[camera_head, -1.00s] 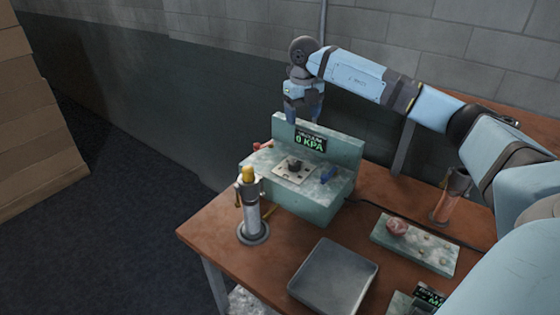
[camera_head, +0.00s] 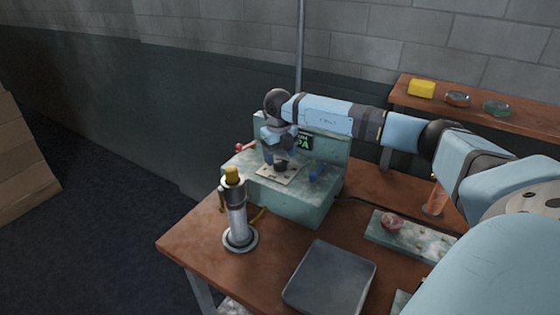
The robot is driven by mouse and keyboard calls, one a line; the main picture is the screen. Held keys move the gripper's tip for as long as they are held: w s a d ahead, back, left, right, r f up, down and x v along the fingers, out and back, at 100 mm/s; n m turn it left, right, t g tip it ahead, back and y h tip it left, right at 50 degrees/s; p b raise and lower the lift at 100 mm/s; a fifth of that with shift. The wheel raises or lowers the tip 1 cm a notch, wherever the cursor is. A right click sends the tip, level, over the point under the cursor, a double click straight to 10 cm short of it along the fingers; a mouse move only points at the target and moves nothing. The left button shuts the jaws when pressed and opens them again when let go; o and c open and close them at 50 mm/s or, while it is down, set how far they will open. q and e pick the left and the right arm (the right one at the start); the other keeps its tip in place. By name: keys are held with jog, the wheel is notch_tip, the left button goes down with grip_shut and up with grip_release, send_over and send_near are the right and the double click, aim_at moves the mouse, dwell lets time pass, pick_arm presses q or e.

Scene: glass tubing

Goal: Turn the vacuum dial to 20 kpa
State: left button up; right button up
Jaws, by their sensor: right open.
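The vacuum unit (camera_head: 300,207) is a pale green box with an upright back panel, at the far left of the brown table. Its dark dial (camera_head: 281,167) sits on a light square plate (camera_head: 277,175) on top. The display (camera_head: 304,141) is partly hidden behind my gripper, so its reading cannot be made out. My right gripper (camera_head: 280,160) points down over the dial, open, with its fingertips close to the dial or around it; contact cannot be told. My left gripper is not in view.
A metal cylinder with a yellow top (camera_head: 236,215) stands left of the unit. A grey tray (camera_head: 331,277) lies in front. A green plate with a pinkish knob (camera_head: 391,222) is to the right. A back shelf holds a yellow block (camera_head: 421,88) and two round items.

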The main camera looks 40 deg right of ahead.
jog(key=shift+f, duration=1.4)
jog(key=c, duration=0.9)
